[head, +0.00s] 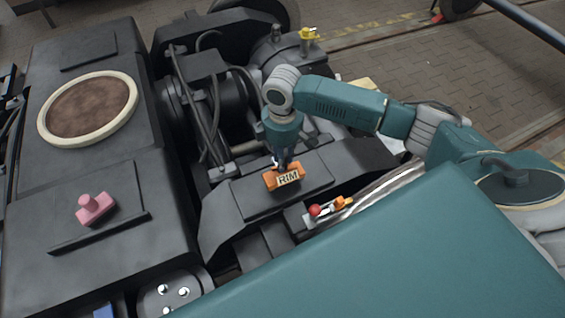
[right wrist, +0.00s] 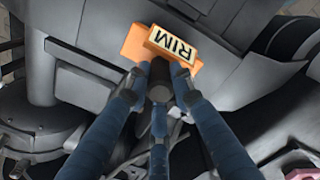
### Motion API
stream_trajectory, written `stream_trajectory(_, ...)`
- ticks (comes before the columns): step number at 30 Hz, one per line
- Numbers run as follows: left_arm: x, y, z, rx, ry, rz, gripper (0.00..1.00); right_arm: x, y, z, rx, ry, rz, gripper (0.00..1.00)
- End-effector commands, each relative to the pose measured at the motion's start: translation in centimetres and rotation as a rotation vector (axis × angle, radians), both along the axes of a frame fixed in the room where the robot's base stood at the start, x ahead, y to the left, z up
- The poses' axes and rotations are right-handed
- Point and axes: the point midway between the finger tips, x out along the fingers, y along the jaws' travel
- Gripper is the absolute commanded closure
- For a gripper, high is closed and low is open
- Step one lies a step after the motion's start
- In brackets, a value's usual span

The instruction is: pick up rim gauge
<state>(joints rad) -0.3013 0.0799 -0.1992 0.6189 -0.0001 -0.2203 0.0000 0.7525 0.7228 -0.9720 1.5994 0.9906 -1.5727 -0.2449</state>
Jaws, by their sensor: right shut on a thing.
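The rim gauge (head: 288,179) is an orange block with a pale plate lettered "RIM". It is at the dark flat pad in the middle of the bogie; I cannot tell whether it touches the pad. My right gripper (head: 282,164) points down at it from above and is shut on it. In the right wrist view the rim gauge (right wrist: 165,47) is at the fingertips, and a dark round knob or stem (right wrist: 160,80) shows between the fingers of my right gripper (right wrist: 158,82). My left gripper does not show.
A pink knobbed piece (head: 95,207) lies on the left dark plate, below a round brown pad with a cream rim (head: 88,108). A yellow piece (head: 307,37) stands at the back. A red ball and orange piece (head: 330,208) lie right of the gauge. Cables and bogie frame parts surround the pad.

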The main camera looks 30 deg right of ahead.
Motion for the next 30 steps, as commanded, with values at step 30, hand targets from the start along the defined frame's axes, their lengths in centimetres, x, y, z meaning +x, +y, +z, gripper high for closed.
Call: stream_trajectory(30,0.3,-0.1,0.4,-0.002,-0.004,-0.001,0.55,0.0,0.0,17.3,0.000,0.000,0.001,1.00)
